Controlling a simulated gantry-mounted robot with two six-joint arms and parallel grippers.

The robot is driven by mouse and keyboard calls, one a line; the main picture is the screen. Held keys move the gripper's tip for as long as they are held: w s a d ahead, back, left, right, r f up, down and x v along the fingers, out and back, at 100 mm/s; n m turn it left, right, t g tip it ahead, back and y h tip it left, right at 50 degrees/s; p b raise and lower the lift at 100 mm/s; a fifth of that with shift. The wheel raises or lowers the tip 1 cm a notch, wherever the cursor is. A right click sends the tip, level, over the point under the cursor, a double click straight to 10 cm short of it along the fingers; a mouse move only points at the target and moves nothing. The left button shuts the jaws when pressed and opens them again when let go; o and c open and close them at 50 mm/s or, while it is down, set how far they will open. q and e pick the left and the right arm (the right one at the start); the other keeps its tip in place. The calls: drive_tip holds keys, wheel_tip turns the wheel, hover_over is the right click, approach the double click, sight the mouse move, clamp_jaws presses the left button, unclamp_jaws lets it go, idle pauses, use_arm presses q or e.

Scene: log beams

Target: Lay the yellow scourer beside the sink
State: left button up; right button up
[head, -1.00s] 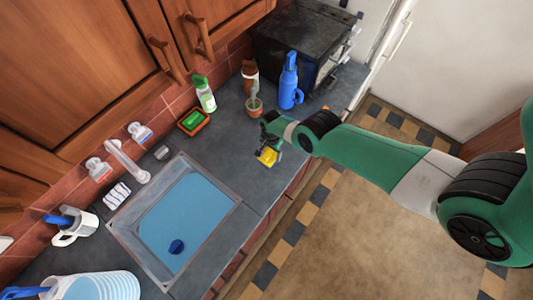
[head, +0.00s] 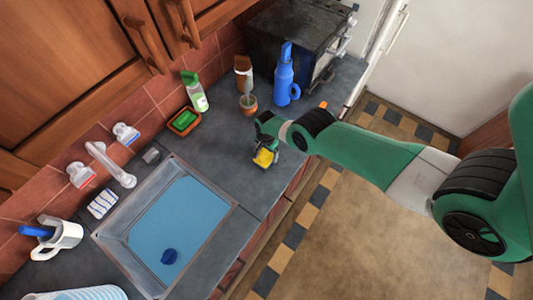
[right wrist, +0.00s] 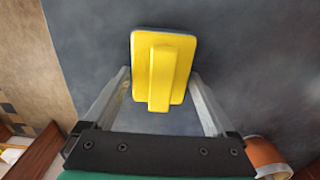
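The yellow scourer (head: 264,158) is at the front of the dark counter, to the right of the sink (head: 180,225). In the right wrist view the scourer (right wrist: 178,60) shows its rectangular pad and raised grip bar between my finger ends. My right gripper (head: 267,146) is directly over it. Its fingers (right wrist: 160,78) are spread wide, one at each side of the pad, with clear gaps to the grip bar. I cannot tell whether the fingertips touch the pad's edges. My left gripper is not in view.
A green sponge in an orange tray (head: 174,128), a green-and-white bottle (head: 196,92), a small pot (head: 248,108) and a blue bottle (head: 284,75) stand toward the back. A striped cloth (head: 103,203) and white mug (head: 62,238) are left of the sink. Counter between sink and scourer is clear.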

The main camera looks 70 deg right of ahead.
sight(266, 152)
drive_tip(key=shift+o, duration=0.4)
wheel_tip(266, 152, up, 12)
drive_tip(key=p, duration=1.2)
drive_tip(key=shift+r, duration=0.15)
